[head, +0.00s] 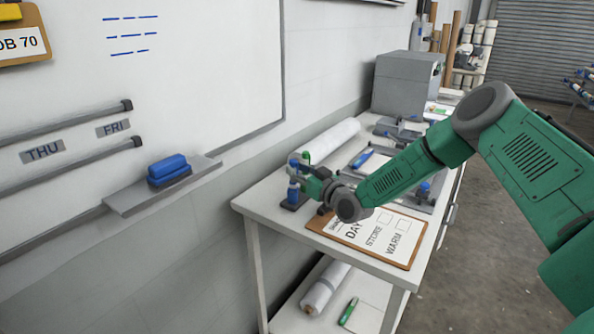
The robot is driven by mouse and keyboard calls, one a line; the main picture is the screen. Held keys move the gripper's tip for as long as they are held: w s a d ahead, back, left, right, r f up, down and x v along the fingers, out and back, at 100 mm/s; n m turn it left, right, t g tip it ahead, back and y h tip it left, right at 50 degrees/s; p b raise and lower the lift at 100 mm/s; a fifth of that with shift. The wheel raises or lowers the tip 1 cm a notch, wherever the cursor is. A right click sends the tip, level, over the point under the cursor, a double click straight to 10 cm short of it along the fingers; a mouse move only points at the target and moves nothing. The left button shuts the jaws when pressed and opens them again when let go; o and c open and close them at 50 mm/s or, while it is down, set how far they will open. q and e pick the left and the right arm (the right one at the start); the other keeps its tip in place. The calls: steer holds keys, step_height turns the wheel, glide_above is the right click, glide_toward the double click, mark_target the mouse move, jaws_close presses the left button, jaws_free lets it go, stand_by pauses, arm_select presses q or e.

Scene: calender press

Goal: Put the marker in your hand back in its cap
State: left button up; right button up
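My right gripper (308,183) is at the left end of the bench, beside a small dark stand (292,205) with an upright blue piece (293,190) on it. Its fingers are small and partly covered by its own wrist, so I cannot tell whether they are open or shut. A small green-tipped piece (305,157) and another blue piece (294,165) show just above the fingers. I cannot make out for certain which of these is the marker or its cap, or whether the gripper touches the stand. My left gripper is not in view.
A clipboard (408,250) lies at the bench's front, right beneath my wrist. A white roll (330,140) lies along the wall, and a blue tool (362,158) lies behind my forearm. A whiteboard ledge (205,172) holding a blue eraser (168,167) juts out at left.

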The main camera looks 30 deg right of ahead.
steer(key=shift+o, duration=0.8)
steer(key=shift+a+r, duration=0.1)
steer(key=shift+a, duration=0.1)
steer(key=shift+a, duration=0.1)
steer(key=s+d, duration=0.1)
steer(key=s, duration=1.1)
steer(key=shift+d+f, duration=0.25)
steer(key=shift+f, duration=0.05)
steer(key=shift+d, duration=0.15)
steer(key=shift+f, duration=0.1)
